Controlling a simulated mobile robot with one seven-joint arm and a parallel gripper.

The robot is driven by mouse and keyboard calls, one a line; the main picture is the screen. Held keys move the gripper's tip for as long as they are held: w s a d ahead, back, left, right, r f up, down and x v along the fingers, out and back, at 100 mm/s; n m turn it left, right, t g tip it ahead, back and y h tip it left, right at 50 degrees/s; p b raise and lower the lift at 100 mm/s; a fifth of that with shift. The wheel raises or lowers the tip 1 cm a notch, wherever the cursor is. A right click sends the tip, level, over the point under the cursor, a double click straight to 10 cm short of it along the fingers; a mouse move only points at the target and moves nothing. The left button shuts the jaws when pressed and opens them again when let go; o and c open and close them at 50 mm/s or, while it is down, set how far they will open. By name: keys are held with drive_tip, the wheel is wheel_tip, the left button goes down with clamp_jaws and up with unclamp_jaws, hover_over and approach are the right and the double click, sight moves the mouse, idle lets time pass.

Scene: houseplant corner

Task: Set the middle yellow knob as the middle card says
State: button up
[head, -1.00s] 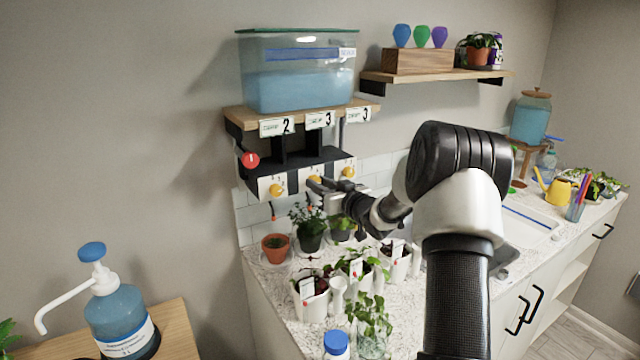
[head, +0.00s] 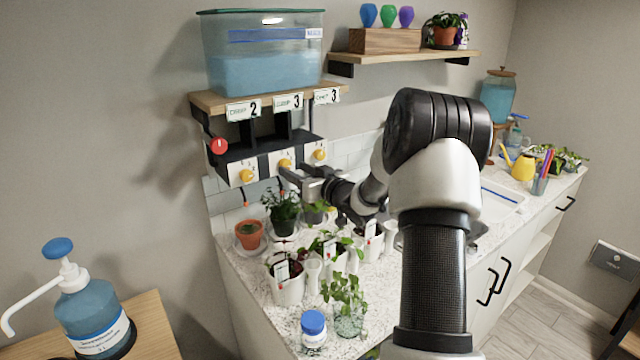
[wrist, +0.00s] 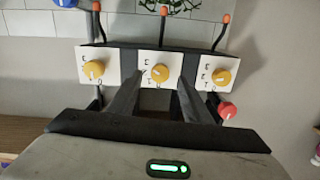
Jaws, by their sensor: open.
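The middle yellow knob (head: 285,165) sits on a white plate on the front of the dark unit under the shelf; it also shows near the centre of the wrist view (wrist: 160,73). The middle card (head: 288,102) above it reads a large 3; its smaller print is too small to read. My gripper (head: 294,178) is in front of the middle plate. In the wrist view my gripper (wrist: 161,84) is open, with one finger toward each side of the middle knob. I cannot tell whether either finger touches it.
Yellow knobs flank it on the left (head: 247,176) and right (head: 319,154). A red knob (head: 219,146) is at the unit's left end. A blue-filled tank (head: 262,70) stands above. Potted plants (head: 283,208) crowd the counter below.

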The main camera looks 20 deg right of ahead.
drive_tip(key=v, duration=1.4)
drive_tip(key=shift+s, duration=0.2)
drive_tip(key=shift+r, duration=0.1)
